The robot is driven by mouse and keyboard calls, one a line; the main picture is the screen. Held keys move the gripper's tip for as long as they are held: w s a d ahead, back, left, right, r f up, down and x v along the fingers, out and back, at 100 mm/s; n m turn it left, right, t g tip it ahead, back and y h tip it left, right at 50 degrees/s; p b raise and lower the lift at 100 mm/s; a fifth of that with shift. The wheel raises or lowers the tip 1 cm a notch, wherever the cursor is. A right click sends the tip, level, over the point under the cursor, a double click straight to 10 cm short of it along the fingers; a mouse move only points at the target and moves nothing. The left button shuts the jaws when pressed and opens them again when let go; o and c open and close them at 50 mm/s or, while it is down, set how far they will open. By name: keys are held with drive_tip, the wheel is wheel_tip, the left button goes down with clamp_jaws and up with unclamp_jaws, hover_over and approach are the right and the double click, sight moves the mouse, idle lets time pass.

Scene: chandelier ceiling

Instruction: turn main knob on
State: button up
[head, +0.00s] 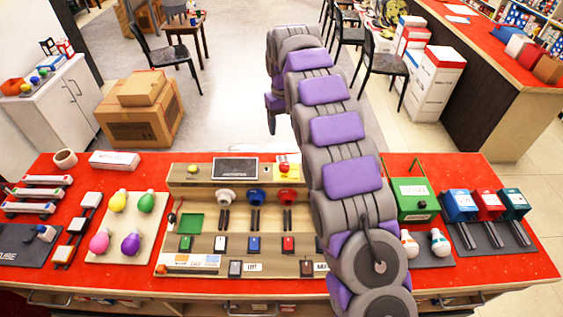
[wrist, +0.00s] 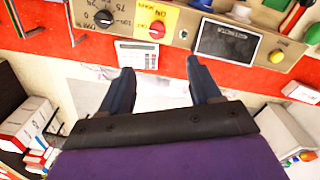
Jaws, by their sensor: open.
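The main knob is a red knob (wrist: 157,29) on a yellow plate (wrist: 153,20) in the wrist view, which shows the panel upside down. Small lettering on the plate includes "ON". In the head view the red knob (head: 284,167) and its yellow plate sit on the upper part of the wooden board (head: 205,172), just left of my arm. My gripper (wrist: 163,88) is open and empty in the wrist view, its two dark fingers apart and pointing toward the board. The knob shows beyond and between the fingertips, not touched. In the head view my arm reaches over the board.
A black dial (wrist: 103,18) and a dark screen (wrist: 227,42) flank the knob. A white calculator-like item (wrist: 137,55) lies on the red table by the board. Coloured bulbs (head: 130,243) stand left, a green box (head: 415,204) right. Cardboard boxes (head: 140,115) stand behind the table.

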wheel_tip(320, 180, down, 3)
drive_tip(key=d, duration=0.2)
drive_tip(key=b, duration=0.2)
hover_over(285, 165)
drive_tip(key=a, duration=0.1)
wheel_tip(285, 165, down, 8)
drive_tip(key=shift+f, duration=0.2)
drive_tip(key=f, duration=0.1)
drive_tip(key=d+f, duration=0.1)
drive_tip(key=f, duration=0.1)
drive_tip(key=f+b, duration=0.1)
drive_tip(key=f, duration=0.1)
drive_tip(key=shift+d+f, duration=0.25)
drive_tip(key=shift+a+f, duration=0.2)
drive_tip(key=shift+f, duration=0.05)
drive_tip(key=shift+a, duration=0.4)
drive_tip(key=shift+c, duration=0.4)
drive_tip(key=shift+d, duration=0.4)
drive_tip(key=c, duration=0.5)
drive_tip(key=shift+a, duration=0.1)
drive_tip(key=c, duration=0.4)
drive_tip(key=shift+c, duration=0.2)
